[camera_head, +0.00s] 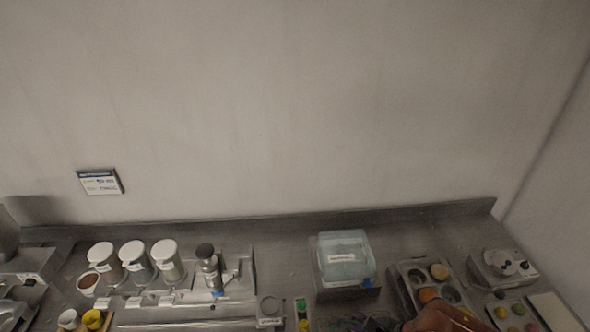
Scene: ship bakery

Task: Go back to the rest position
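Neither of my grippers can be made out in the head view, and no arm comes in from the left or right edge. A dark, tangled shape (362,323) shows at the bottom edge, too cut off to identify. A reddish-brown shape (432,319) beside it is also cut off by the edge.
Three white-lidded jars (165,262) and a grey upright device (209,270) stand at left. A lidded clear box (344,260) stands at centre. A tray (407,282) with round items and a small appliance (502,268) are at right. A sign (100,181) hangs on the wall.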

